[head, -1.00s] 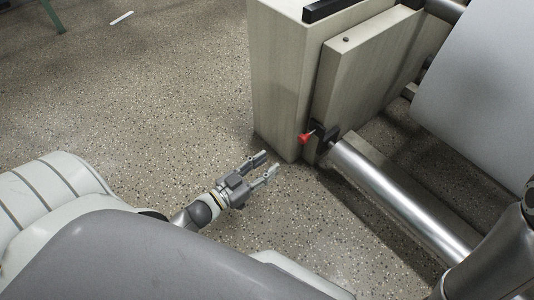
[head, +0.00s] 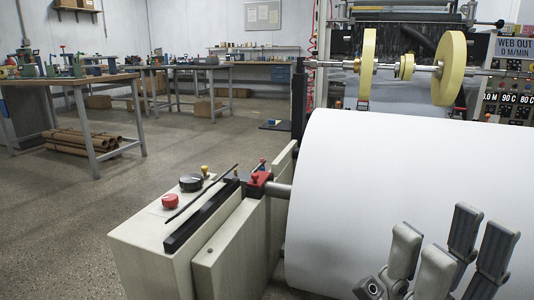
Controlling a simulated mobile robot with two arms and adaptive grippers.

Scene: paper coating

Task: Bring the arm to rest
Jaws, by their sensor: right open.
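My right gripper (head: 451,236) shows at the lower right, its grey fingers pointing up and spread apart. It is open, with nothing between the fingers. In the picture it lies in front of the large white paper roll (head: 390,180); I cannot tell how far it is from the paper. My left gripper is not in view. The rest of my right arm is cut off by the bottom edge.
A beige machine housing (head: 150,258) with a red button (head: 170,201) and a black knob (head: 190,183) stands left of the roll. A shaft with yellow discs (head: 449,68) crosses behind. Workbenches (head: 75,82) stand at the back left; the floor (head: 60,215) before them is open.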

